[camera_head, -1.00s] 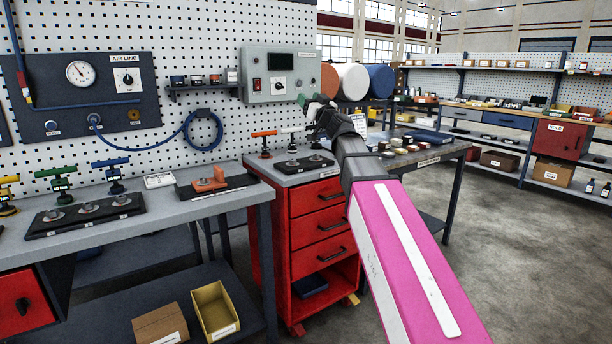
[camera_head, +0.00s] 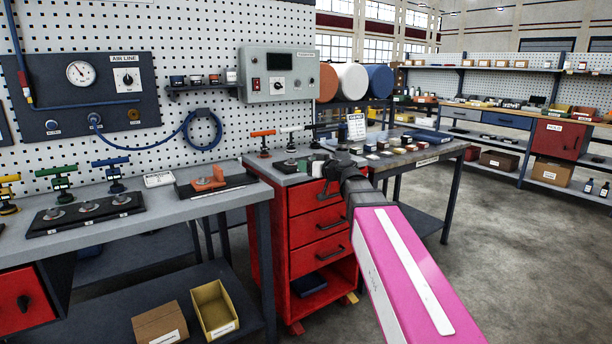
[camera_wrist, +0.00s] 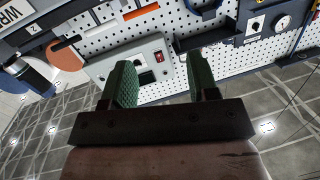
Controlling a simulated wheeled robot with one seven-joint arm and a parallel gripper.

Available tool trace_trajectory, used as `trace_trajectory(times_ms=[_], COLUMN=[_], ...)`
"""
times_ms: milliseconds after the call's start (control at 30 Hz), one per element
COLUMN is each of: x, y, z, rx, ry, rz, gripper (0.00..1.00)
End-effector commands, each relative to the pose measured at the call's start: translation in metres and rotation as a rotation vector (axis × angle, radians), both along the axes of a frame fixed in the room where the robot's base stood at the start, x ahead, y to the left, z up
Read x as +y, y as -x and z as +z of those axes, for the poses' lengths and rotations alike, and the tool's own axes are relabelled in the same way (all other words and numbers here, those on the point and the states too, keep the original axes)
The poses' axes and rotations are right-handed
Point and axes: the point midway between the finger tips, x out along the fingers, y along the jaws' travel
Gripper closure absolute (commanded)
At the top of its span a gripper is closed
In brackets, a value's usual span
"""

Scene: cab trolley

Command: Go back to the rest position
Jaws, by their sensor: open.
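My gripper (camera_wrist: 160,82) shows in the wrist view with two green ribbed fingers held wide apart and nothing between them. In the head view my gripper (camera_head: 322,168) is small and partly hidden by my own wrist. It appears in front of the top of the red trolley (camera_head: 318,225); its exact height above the top is hard to tell. My pink and white arm reaches up from the lower right.
A grey workbench (camera_head: 150,215) with several coloured handled tools stands at left. A grey control box (camera_head: 280,75) hangs on the pegboard and shows in the wrist view (camera_wrist: 140,68). A dark side table (camera_head: 425,158) stands behind my arm. Open floor (camera_head: 510,240) lies at right.

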Motion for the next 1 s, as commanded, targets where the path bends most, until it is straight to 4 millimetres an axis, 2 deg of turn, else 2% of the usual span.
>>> trace_trajectory(times_ms=[33, 167, 300, 500, 600, 700, 800, 900, 1000], x=[-0.004, -0.017, -0.039, -0.083, -0.109, -0.135, -0.156, -0.170, -0.178], y=[0.009, 0.031, 0.062, 0.119, 0.153, 0.184, 0.209, 0.226, 0.233], z=[-0.032, -0.108, -0.187, -0.287, -0.329, -0.361, -0.382, -0.395, -0.400], rx=[0.075, 0.285, 0.525, 0.872, 1.035, 1.173, 1.272, 1.332, 1.359], ry=[0.033, 0.120, 0.217, 0.365, 0.443, 0.518, 0.578, 0.619, 0.639], rz=[0.009, 0.015, -0.016, -0.133, -0.225, -0.327, -0.422, -0.493, -0.532], gripper=[0.46, 0.46, 0.46, 0.46, 0.46, 0.46, 0.46, 0.46, 0.46])
